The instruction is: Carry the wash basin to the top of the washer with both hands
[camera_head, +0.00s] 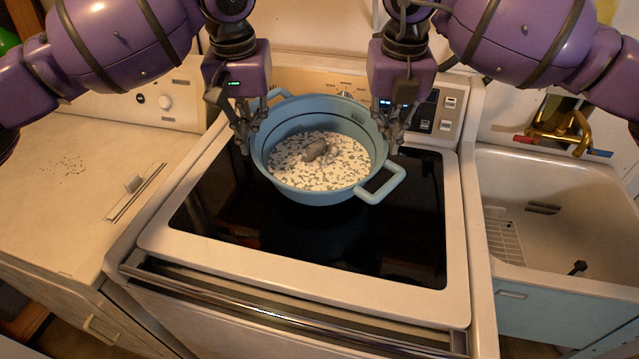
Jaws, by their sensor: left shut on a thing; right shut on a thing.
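The blue wash basin (318,196) has a handle at its far left and another at its near right. Its inside shows a speckled white and grey surface with a small grey lump in the middle. It is over the dark glass lid of the washer (400,272); I cannot tell whether it touches the glass. My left gripper (245,140) is shut on the basin's left rim. My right gripper (392,138) is shut on its right rim. The fingertips are partly hidden by the rim.
A utility sink (540,240) with brass taps (562,125) stands to the right. A cream appliance (80,190) with a flat top stands to the left. The washer's control panel (440,110) rises behind the basin. The glass in front of the basin is clear.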

